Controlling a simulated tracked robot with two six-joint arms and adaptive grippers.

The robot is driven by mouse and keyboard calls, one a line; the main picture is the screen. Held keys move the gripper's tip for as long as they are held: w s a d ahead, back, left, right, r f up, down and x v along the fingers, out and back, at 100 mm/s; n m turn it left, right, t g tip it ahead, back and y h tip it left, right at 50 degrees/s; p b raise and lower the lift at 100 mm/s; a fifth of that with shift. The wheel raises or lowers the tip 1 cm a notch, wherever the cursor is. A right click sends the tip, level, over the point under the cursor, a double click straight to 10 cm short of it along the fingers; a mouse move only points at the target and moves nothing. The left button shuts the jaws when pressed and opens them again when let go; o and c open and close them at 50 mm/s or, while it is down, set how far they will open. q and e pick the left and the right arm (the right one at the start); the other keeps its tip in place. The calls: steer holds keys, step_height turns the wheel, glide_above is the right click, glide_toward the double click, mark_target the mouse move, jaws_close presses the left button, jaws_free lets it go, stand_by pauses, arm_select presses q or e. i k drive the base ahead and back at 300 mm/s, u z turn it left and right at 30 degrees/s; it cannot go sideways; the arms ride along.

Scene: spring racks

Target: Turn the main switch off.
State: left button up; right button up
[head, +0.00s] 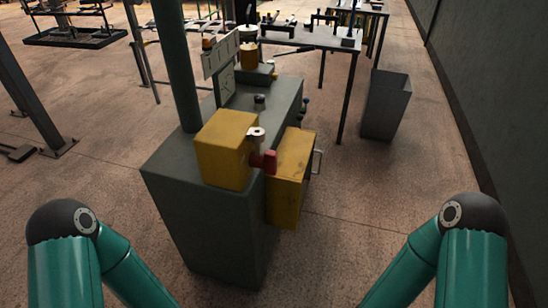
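A red handle (264,161), which looks like the main switch, sits between two yellow boxes on a dark grey-green cabinet. One yellow box (222,150) is on the cabinet's top near corner. The other yellow box (290,178) hangs on the cabinet's right side and has a pale bar handle on its right face. A small white round part (257,133) is just above the red handle. The switch's off and on marks are too small to read. My two arms show at the lower left and lower right, but both grippers are outside the picture.
The cabinet (205,225) stands in the middle, with a dark green post rising at its left. A grey bin (386,104) stands behind at the right, beside a work table (310,38). A dark wall runs along the right. The floor around the cabinet is clear.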

mark_target(267, 161)
steer(key=z, duration=0.05)
steer(key=i, duration=1)
steer(key=u, duration=0.05)
